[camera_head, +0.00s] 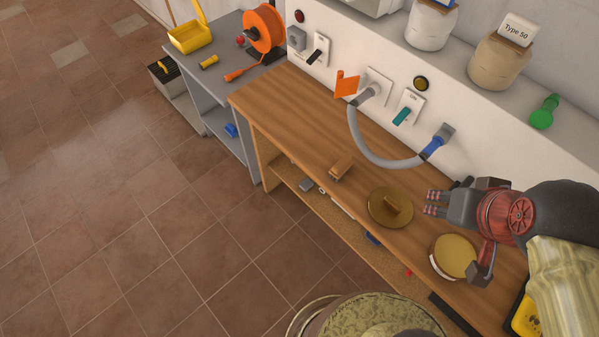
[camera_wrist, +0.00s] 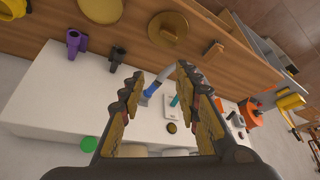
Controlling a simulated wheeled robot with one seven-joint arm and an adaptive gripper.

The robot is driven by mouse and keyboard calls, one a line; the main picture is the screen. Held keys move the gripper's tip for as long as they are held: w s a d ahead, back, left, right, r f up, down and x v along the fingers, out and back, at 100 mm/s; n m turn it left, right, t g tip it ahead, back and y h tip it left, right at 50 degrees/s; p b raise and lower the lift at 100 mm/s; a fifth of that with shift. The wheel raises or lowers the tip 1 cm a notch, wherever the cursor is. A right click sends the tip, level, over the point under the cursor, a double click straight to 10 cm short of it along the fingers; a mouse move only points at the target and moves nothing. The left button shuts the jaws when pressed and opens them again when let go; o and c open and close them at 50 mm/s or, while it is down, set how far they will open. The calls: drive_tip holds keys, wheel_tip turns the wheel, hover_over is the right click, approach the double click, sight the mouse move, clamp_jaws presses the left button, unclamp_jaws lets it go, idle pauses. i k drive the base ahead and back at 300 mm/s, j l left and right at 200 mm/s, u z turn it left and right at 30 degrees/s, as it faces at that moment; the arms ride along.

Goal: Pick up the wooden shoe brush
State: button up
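A small wooden block-shaped piece (camera_head: 341,170), which looks like the wooden shoe brush, lies on the wooden bench near its front edge. It also shows in the wrist view, above and right of the fingertips (camera_wrist: 213,54). My gripper (camera_head: 433,203) is above the right part of the bench, well to the right of the brush and apart from it. In the wrist view my gripper (camera_wrist: 159,76) is open, with nothing between its fingers.
A round brass lid (camera_head: 391,207) with a handle lies between brush and gripper. A gold-topped round container (camera_head: 455,255) stands below my gripper. A grey hose (camera_head: 371,151) bows out from the wall behind. Jars line the shelf (camera_head: 465,70). Bench space left of the brush is clear.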

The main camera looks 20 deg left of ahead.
sight(346, 162)
drive_tip(key=u, duration=0.7)
drive_tip(key=z, duration=3)
drive_tip(key=u, duration=2.9)
drive_tip(key=i+j, duration=0.15)
drive_tip(key=j, duration=0.15)
drive_tip(key=i+j, duration=0.15)
drive_tip(key=j, duration=0.2)
drive_tip(key=i+j, duration=0.15)
drive_tip(key=j, duration=0.15)
drive_tip(key=i+j, duration=0.15)
drive_tip(key=j, duration=0.15)
